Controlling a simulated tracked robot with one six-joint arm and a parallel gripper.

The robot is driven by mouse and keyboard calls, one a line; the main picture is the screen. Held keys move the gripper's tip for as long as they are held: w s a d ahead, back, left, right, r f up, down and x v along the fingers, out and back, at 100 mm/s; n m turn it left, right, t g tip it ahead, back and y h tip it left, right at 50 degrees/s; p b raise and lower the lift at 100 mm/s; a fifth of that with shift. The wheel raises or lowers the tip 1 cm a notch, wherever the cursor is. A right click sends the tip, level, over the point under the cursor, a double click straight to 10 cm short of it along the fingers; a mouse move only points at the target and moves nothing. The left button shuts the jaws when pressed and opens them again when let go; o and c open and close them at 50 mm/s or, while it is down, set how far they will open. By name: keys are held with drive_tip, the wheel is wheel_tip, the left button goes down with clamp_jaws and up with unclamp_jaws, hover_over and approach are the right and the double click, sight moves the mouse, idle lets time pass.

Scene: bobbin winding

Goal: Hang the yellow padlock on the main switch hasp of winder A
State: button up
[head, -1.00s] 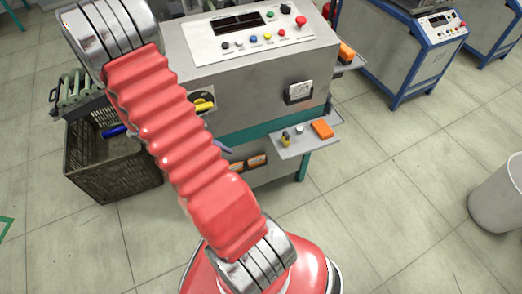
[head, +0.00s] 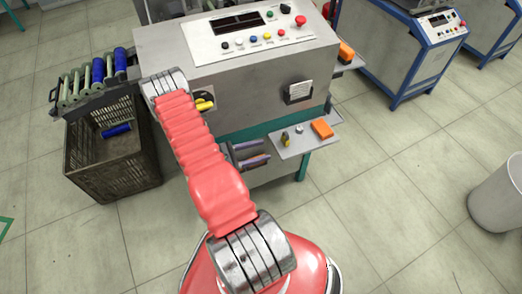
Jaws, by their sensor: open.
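My gripper (head: 267,150) is open in front of the lower front of the near grey winder (head: 258,88). Its two dark fingers point right, towards the small side shelf (head: 292,150), with nothing seen between them. A small dark and yellowish item (head: 285,138) stands on that shelf, just right of the fingertips and apart from them; it may be the yellow padlock, but it is too small to be sure. A yellow and black part (head: 204,105) shows on the winder's front, partly behind my arm. I cannot make out the main switch hasp.
An orange block (head: 322,128) and a small pale round item (head: 299,129) are also on the shelf. A dark crate (head: 112,172) with a blue bobbin (head: 116,130) stands at left below a bobbin rack (head: 85,92). A bin (head: 499,194) is at far right. The floor between is clear.

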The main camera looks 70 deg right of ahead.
drive_tip(key=d+f+n+t+h, duration=0.1)
drive_tip(key=d+f+n+h, duration=0.1)
drive_tip(key=shift+f, duration=0.3)
drive_tip(key=shift+s+d, duration=0.1)
